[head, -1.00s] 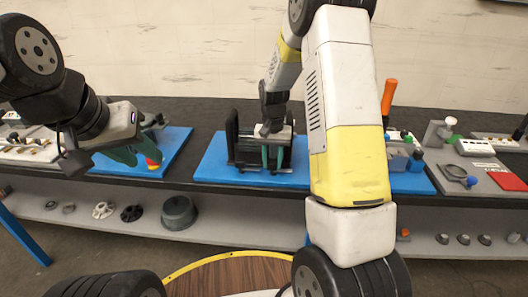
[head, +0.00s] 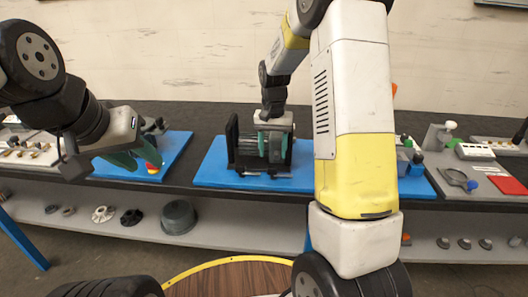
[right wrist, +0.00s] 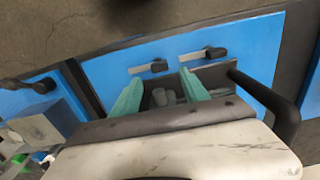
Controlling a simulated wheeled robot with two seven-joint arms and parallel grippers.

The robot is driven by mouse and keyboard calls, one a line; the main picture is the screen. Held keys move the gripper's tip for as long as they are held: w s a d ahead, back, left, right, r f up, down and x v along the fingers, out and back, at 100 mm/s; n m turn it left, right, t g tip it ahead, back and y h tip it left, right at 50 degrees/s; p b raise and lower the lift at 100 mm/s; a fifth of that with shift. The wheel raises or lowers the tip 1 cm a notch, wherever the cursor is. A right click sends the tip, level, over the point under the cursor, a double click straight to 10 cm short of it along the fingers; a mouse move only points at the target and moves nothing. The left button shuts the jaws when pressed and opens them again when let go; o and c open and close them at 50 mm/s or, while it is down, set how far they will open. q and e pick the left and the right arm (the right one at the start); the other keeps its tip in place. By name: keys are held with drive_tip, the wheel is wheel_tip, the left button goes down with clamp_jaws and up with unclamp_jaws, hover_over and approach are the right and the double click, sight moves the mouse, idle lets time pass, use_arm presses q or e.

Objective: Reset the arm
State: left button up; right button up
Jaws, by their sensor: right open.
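My right arm reaches forward across the head view, and its gripper (head: 272,148) is over the black-framed chain drive stand (head: 232,143) on the middle blue board (head: 212,170). In the right wrist view the green fingers (right wrist: 158,92) are apart, with small grey parts visible between and beyond them; I see nothing clamped. My left gripper (head: 136,160) is at the left, over the left blue board (head: 178,150). Its green fingers are near a small red and yellow piece (head: 153,168), and whether they touch it is unclear.
A dark workbench carries the boards. Grey trays with small tools and a red pad (head: 507,185) lie at the right. A lower shelf holds a grey pot (head: 179,216) and several round parts. Two black-handled clamps (right wrist: 215,53) show on the blue board.

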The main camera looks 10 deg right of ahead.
drive_tip(key=shift+r, duration=0.75)
drive_tip(key=shift+r, duration=0.1)
